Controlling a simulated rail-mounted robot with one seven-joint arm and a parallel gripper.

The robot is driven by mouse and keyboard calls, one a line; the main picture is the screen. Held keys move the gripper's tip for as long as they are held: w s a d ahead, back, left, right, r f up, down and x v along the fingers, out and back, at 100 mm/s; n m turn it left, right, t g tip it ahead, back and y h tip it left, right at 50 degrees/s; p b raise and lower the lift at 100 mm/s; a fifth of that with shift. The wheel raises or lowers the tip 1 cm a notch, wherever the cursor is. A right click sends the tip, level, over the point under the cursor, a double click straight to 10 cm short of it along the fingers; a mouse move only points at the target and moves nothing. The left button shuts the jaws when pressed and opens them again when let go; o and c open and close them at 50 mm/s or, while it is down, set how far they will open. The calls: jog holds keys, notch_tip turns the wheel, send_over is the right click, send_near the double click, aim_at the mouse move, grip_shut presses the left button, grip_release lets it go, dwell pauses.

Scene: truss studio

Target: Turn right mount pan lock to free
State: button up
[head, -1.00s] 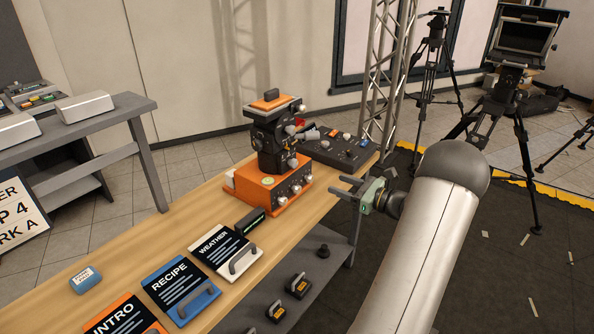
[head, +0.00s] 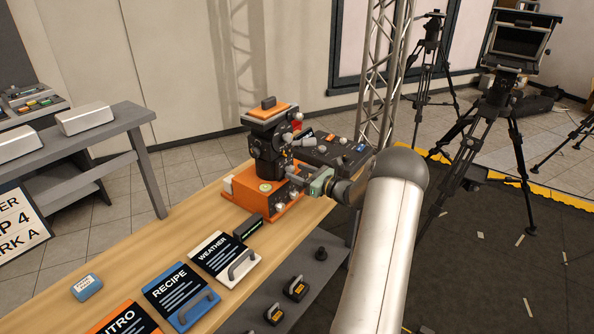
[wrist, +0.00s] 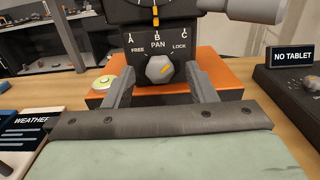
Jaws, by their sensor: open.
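The right mount (head: 270,150) is a dark pan head on an orange base (head: 246,198) on the wooden bench. In the wrist view its grey pan knob (wrist: 160,69) sits below the word PAN, with FREE at left and LOCK at right. The yellow line on the knob points up and right, toward LOCK. My gripper (head: 297,184) is open in front of the mount. In the wrist view my gripper's fingers (wrist: 161,84) stand to the left and right of the knob with gaps, not closed on it. In the head view my gripper hides part of the base's front.
A green-topped round level (wrist: 103,82) sits on the base's left. WEATHER (head: 224,258) and RECIPE (head: 181,296) cards lie on the bench. A truss (head: 382,90) stands behind.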

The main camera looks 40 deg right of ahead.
jog(key=shift+w+a, duration=0.15)
jog(key=shift+w, duration=0.3)
jog(key=c, duration=1)
jog(key=shift+o, duration=0.2)
